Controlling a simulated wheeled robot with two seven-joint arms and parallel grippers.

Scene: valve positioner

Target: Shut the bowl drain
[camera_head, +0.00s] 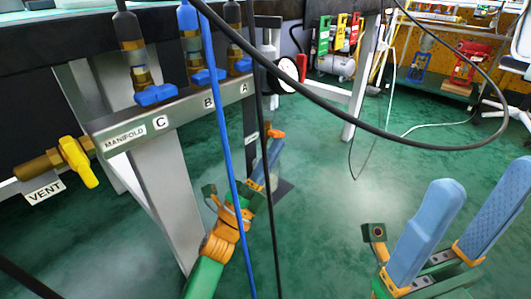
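A small valve with an orange handle (277,133) sits low behind the manifold's right end, below a round gauge. It looks like the bowl drain, but the small label (251,138) beside it is unreadable. My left gripper (274,156) reaches up from below, with its blue fingers just under the orange handle. I cannot tell whether they touch it. The fingers overlap and a blue hose and black cable cross in front, so their gap is hidden. My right gripper (465,225) is at the lower right, with its two blue fingers wide apart and nothing between them.
The manifold (185,115) carries blue-handled valves (157,95) marked C, B and A. A yellow-handled vent valve (78,162) is at left. A blue hose (222,120) and black cables hang in front. The green floor (335,215) at centre right is clear.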

